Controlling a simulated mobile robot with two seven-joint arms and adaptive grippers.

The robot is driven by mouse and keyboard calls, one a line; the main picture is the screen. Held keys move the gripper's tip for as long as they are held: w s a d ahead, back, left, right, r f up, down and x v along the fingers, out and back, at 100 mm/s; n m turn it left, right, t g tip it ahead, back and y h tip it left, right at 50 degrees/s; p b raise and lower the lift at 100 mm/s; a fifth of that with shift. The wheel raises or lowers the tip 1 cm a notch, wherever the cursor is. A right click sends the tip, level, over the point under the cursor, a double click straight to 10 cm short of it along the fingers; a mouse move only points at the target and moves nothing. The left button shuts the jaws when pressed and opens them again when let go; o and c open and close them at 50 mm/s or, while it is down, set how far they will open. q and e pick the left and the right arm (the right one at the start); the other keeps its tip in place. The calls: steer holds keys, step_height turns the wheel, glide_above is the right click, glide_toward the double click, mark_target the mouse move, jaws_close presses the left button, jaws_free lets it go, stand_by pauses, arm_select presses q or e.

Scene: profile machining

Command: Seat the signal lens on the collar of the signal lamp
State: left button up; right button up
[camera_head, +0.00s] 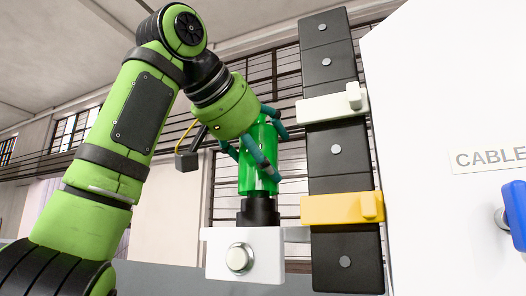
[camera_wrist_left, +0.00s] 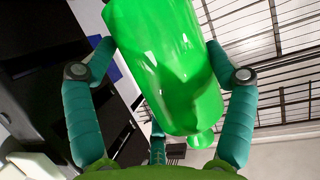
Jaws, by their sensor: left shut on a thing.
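The signal lens (camera_head: 257,185) is a translucent green cylinder, held upright in the head view. My left gripper (camera_head: 256,155) comes down from above with its teal fingers around the lens and is shut on it. In the left wrist view the lens (camera_wrist_left: 170,65) fills the middle between the fingers. The signal lamp is a white box (camera_head: 217,262) with a round button and a black collar (camera_head: 258,212) on top. The lens's lower end is directly over the collar and looks in line with it. I cannot tell whether it rests on it. My right gripper is not in view.
A black upright column (camera_head: 336,175) with a white block (camera_head: 325,108) and a yellow block (camera_head: 330,209) stands close right of the lamp. Farther right is a white cabinet (camera_head: 440,220) with a blue handle (camera_head: 517,212).

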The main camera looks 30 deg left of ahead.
arm_select(q)
steer(key=shift+f+b, duration=1.35)
steer(key=shift+f, duration=0.1)
steer(key=o, duration=1)
steer(key=d+v, duration=0.1)
steer(key=v, duration=1.1)
steer(key=shift+a, duration=0.45)
steer(key=shift+r, duration=0.1)
